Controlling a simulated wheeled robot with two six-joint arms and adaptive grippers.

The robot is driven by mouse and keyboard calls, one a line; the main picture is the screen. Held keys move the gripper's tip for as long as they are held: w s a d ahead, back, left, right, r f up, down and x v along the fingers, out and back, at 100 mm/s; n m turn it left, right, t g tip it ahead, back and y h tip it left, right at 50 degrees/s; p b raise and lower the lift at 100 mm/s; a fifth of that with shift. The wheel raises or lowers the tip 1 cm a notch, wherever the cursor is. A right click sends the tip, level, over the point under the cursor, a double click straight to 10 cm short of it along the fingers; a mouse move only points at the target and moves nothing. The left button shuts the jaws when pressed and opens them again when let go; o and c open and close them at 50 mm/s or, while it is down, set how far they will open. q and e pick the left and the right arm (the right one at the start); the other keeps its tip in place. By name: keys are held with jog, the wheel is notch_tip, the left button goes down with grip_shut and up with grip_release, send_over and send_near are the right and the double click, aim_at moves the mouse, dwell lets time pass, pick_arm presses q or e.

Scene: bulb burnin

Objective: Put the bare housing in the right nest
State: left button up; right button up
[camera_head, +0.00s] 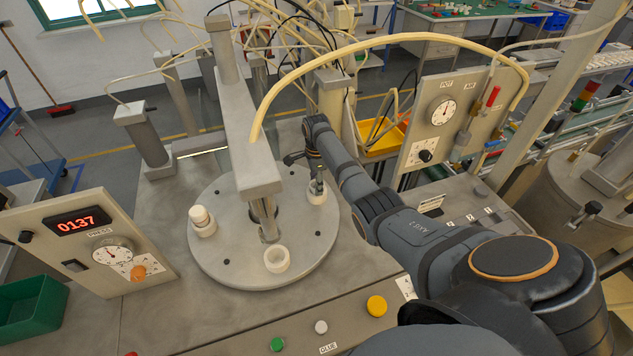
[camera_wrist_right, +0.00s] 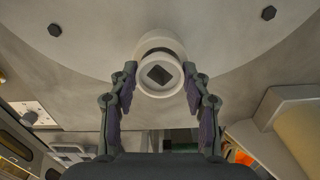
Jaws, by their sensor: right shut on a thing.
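My right gripper (camera_head: 316,178) reaches in over the right side of the round grey turntable (camera_head: 235,268). In the right wrist view, its two fingers (camera_wrist_right: 160,92) are closed on the sides of the bare housing (camera_wrist_right: 160,76), a white round piece with a dark square opening. A pale ring, the right nest (camera_head: 317,197), shows just under the fingers in the head view. The housing is at this nest, but I cannot tell whether it is fully seated. The front nest (camera_head: 277,261) is an empty white ring. The left nest (camera_head: 206,230) holds a white piece (camera_head: 199,214).
A grey press beam (camera_head: 245,140) spans above the turntable, with a vertical rod (camera_head: 266,215) at its near end. A gauge panel (camera_head: 443,115) stands right of my arm. A display panel (camera_head: 95,245) stands at left. A green bin (camera_head: 30,310) is at lower left.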

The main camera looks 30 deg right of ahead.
jog(key=shift+f, duration=0.15)
jog(key=o, duration=1)
jog(key=shift+c, duration=0.2)
notch_tip(320, 180, up, 12)
jog(key=b, duration=0.3)
jog(key=shift+r, duration=0.2)
